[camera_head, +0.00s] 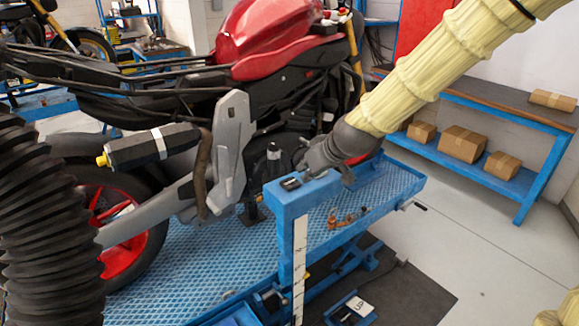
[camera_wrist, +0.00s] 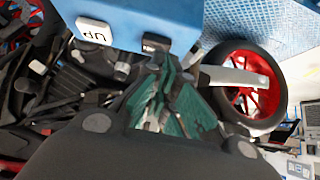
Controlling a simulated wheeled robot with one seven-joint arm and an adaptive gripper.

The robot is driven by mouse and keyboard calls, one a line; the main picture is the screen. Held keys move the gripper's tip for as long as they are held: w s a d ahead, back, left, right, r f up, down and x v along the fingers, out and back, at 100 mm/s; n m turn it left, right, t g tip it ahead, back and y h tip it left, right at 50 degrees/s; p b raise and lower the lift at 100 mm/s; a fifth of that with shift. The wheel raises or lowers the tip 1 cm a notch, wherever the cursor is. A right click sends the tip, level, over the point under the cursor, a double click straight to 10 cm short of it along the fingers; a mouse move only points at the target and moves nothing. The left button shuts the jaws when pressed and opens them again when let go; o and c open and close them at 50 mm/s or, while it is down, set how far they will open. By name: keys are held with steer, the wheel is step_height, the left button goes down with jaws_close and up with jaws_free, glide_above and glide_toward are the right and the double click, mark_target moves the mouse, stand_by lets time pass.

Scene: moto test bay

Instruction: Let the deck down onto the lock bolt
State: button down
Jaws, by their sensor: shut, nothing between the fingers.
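The blue lift deck (camera_head: 215,265) carries a red and black motorcycle. A blue control post (camera_head: 300,205) rises at its near edge, with a small black piece (camera_head: 290,183) on top. My gripper (camera_head: 306,174) is shut and empty, just above or at the post's top; contact cannot be told. In the wrist view, my shut green fingers (camera_wrist: 160,68) point at a black block (camera_wrist: 155,44) on the blue housing (camera_wrist: 140,12). A white cap reading UP, upside down (camera_wrist: 94,31), sits left of it. I cannot pick out the lock bolt.
A white marked strip (camera_head: 299,262) runs down the post. A low blue unit with a white label (camera_head: 356,306) lies on the dark floor mat (camera_head: 405,298). Small orange parts (camera_head: 345,217) lie on the deck. Boxes sit on a bench (camera_head: 535,140) at right; grey floor is clear before it.

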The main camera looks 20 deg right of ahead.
step_height(320, 180, up, 6)
steer(key=shift+w+n+t+p, duration=0.3)
steer(key=shift+w, duration=0.1)
steer(key=shift+w, duration=0.1)
steer(key=p, duration=0.3)
glide_above(290, 183)
steer(key=shift+f, duration=3.4)
steer(key=shift+a+f+p, duration=0.1)
steer(key=shift+f+p, duration=0.9)
steer(key=shift+f, duration=1.05)
steer(key=shift+f, duration=0.15)
